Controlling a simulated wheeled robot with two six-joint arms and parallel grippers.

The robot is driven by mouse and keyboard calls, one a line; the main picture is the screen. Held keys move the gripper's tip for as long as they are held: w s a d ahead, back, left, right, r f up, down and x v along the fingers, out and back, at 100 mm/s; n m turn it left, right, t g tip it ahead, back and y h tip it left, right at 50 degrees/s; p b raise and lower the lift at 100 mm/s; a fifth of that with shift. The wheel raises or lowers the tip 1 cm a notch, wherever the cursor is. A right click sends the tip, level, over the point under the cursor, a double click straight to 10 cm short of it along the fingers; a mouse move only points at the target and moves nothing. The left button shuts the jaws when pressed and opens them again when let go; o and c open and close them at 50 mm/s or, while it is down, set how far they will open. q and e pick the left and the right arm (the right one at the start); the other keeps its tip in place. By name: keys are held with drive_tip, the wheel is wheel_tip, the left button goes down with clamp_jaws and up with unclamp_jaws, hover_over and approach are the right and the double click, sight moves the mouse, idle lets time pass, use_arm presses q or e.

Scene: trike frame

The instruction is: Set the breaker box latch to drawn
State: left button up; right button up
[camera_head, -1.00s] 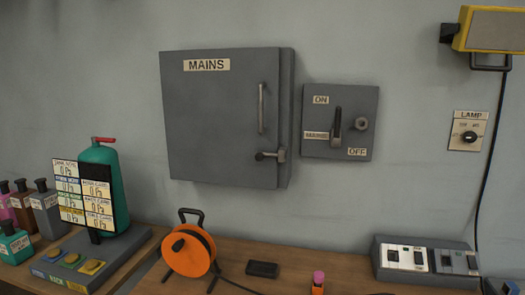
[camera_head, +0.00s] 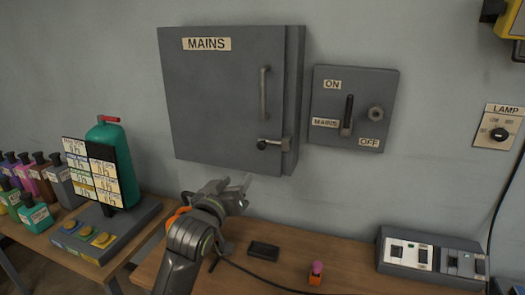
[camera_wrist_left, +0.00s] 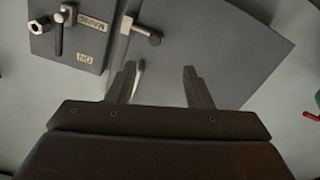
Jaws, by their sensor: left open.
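The grey breaker box (camera_head: 215,100), labelled MAINS, hangs on the wall with its door shut. Its latch (camera_head: 270,144), a short bar with a dark knob, sits at the door's lower right edge, with the knob pointing left. The latch also shows in the left wrist view (camera_wrist_left: 146,32), above and between the fingers. My left gripper (camera_head: 239,187) is open and empty, below the latch and apart from it. In the left wrist view its two fingers (camera_wrist_left: 165,82) point toward the box door. My right gripper is not in view.
A vertical door handle (camera_head: 264,93) stands above the latch. The ON/OFF switch box (camera_head: 352,108) hangs to the right. The bench holds a black block (camera_head: 263,251), an orange reel (camera_head: 175,221) partly behind my arm, and a switch panel (camera_head: 432,256).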

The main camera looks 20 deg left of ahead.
use_arm(q)
drive_tip(key=r, duration=0.2)
drive_tip(key=p, duration=0.4)
approach(260, 146)
drive_tip(key=w, duration=0.7)
drive_tip(key=shift+w+d+f, duration=0.1)
drive_tip(key=shift+w+d, duration=0.05)
drive_tip(key=shift+w, duration=0.05)
drive_tip(key=shift+w+f, duration=0.1)
drive_tip(key=shift+w, duration=0.75)
drive_tip(key=shift+p, duration=0.3)
clamp_jaws()
